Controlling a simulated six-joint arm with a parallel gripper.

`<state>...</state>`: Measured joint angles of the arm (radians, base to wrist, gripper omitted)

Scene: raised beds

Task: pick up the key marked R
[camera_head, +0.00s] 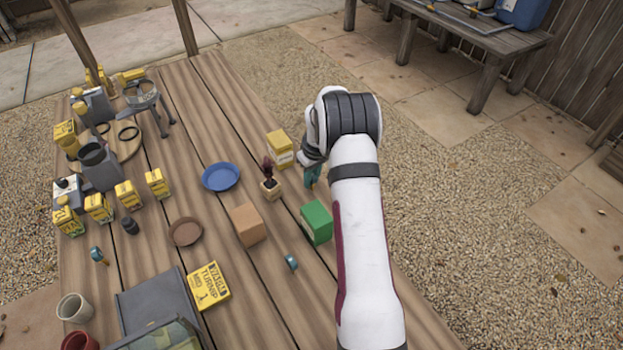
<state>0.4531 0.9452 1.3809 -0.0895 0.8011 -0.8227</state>
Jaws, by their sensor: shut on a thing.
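My gripper (311,166) is over the right part of the wooden table, partly hidden behind my own wrist. It is shut on a small teal thing (312,175), of which only a part shows. I cannot read any mark on it or tell that it is a key. Two other small teal-topped things lie on the table, one at the left (97,254) and one near the front middle (291,262). No letter R is legible on either.
Close to my gripper stand a yellow box (280,150), a small potted plant (270,186) and a green box (317,222). A tan block (248,223), blue plate (221,177) and brown dish (185,232) are further left. Yellow boxes crowd the left side.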

